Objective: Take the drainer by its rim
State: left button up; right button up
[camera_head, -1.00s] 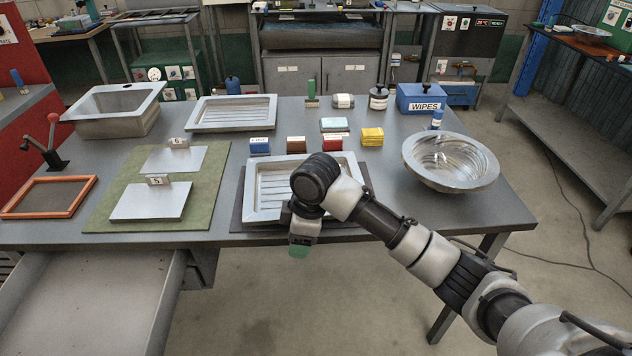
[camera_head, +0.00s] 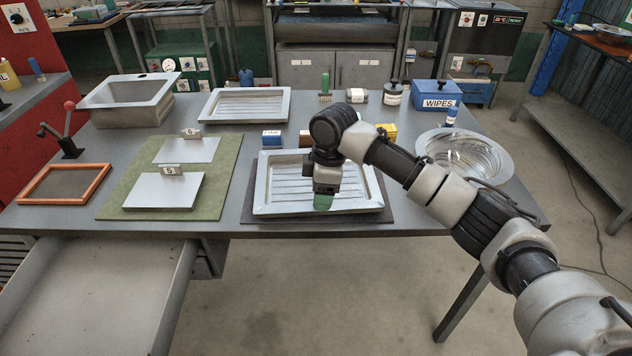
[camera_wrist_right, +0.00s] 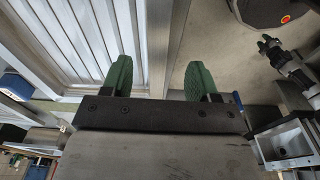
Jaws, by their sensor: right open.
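The near drainer, a pale metal tray with a ribbed floor (camera_head: 283,188), lies on a dark mat (camera_head: 248,212) at the table's front edge. My right gripper (camera_head: 323,203) points down at its front rim and hides part of it. In the right wrist view the gripper's green fingers (camera_wrist_right: 158,75) are open and empty. The drainer (camera_wrist_right: 75,40) fills the left there, and its rim runs up the picture between the two fingers. I cannot tell whether the fingers touch the rim or are above it.
A second ribbed tray (camera_head: 245,92) and a deep sink (camera_head: 128,112) stand behind. A round basin (camera_head: 490,165) is at the right, partly behind my arm. A green mat (camera_head: 118,200) with metal plates is at the left. An open drawer (camera_head: 150,290) juts out at front left.

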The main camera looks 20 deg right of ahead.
jog(key=f, duration=0.3)
jog(key=a+f, duration=0.1)
jog(key=f, duration=0.1)
jog(key=shift+w+f, duration=0.25)
jog(key=shift+f, duration=0.05)
jog(key=shift+c, duration=0.2)
grip_shut()
jog(key=shift+r, duration=0.15)
